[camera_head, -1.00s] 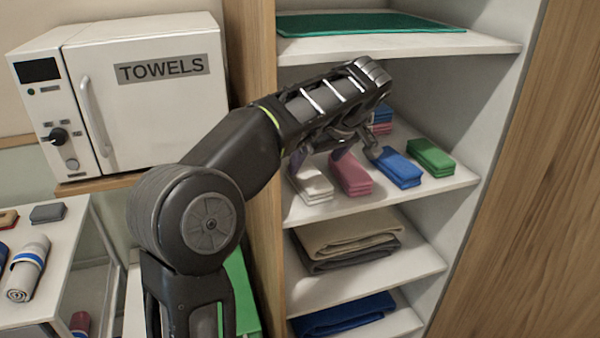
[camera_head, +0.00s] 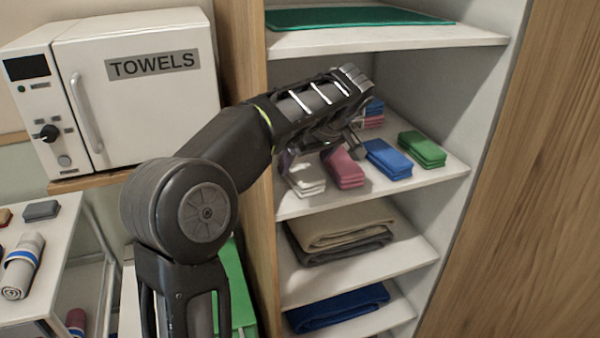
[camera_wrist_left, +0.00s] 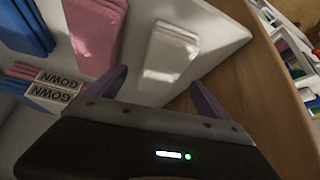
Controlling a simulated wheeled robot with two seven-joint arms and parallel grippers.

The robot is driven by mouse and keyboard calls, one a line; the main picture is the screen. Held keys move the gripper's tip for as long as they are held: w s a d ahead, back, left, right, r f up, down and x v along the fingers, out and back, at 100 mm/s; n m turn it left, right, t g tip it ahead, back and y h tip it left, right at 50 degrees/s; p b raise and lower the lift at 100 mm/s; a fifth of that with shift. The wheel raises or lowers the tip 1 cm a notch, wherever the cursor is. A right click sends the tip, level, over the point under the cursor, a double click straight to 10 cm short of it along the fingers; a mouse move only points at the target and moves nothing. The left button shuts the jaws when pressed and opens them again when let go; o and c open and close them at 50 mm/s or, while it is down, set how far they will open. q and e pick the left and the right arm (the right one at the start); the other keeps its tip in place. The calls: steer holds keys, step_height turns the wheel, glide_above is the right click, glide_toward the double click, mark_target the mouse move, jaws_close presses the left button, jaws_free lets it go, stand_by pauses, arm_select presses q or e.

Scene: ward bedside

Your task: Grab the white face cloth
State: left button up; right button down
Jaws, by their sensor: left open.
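The white face cloth (camera_head: 310,187) is folded in a small stack at the left front of the middle shelf, partly covered by my gripper. In the left wrist view the cloth (camera_wrist_left: 172,55) lies beyond the fingertips, between their lines. My left gripper (camera_head: 322,152) reaches in over this shelf from the left. It is open, and its two purple-grey fingers (camera_wrist_left: 160,88) stand apart with nothing between them. They look apart from the cloth. My right gripper is not in view.
A pink cloth stack (camera_head: 344,168) sits just right of the white one, then blue (camera_head: 388,160) and green (camera_head: 422,150) stacks. The shelf above (camera_head: 400,38) holds a green cloth. A wooden side panel (camera_head: 262,210) borders the left. Folded blankets (camera_head: 340,228) lie below.

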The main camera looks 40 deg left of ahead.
mark_target(301, 166)
arm_select(q)
steer(key=p+x, duration=0.1)
steer(key=x, duration=0.3)
steer(key=shift+w+a+f, duration=0.1)
steer(key=shift+a+f, duration=0.1)
steer(key=shift+f, duration=0.05)
steer(key=shift+c, duration=0.4)
steer(key=c, duration=1.3)
